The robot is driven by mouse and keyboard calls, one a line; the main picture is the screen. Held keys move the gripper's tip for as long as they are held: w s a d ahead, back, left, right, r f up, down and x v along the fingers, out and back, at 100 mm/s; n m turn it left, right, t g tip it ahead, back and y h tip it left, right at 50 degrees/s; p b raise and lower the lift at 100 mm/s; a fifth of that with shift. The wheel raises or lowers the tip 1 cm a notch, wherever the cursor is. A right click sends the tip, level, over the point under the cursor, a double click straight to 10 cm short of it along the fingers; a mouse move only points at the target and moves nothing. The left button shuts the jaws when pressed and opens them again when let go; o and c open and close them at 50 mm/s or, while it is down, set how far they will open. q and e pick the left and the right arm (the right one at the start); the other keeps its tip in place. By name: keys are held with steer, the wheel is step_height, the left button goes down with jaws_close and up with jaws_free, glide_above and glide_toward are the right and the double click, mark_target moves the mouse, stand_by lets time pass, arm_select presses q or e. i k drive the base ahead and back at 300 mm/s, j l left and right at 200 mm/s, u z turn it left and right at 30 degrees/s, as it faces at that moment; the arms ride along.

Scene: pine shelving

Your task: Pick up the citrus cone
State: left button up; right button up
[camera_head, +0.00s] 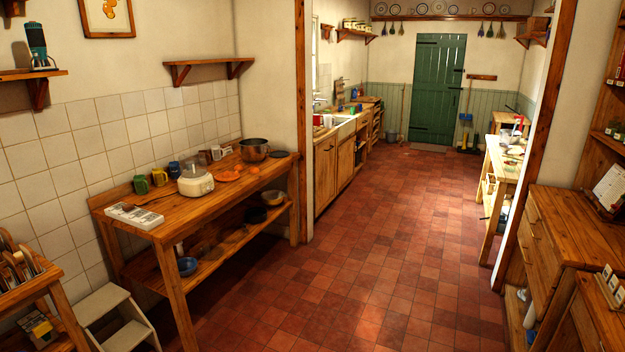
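A wooden table (165,226) stands against the tiled wall at the left. On it is a white appliance with a clear upper part (195,182), perhaps a citrus juicer. Orange pieces (228,176) lie just to its right, near the middle of the tabletop. I cannot tell a separate citrus cone at this distance; it may be part of the appliance or among the small things around it. Neither of my grippers shows in the head view.
A step stool (112,312) stands by the table's near left end. A dresser (560,235) is at the right. The red tiled floor (375,240) between is clear.

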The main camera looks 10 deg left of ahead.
mark_target(229, 176)
steer(key=i+u, duration=0.35)
steer(key=i, duration=2.25)
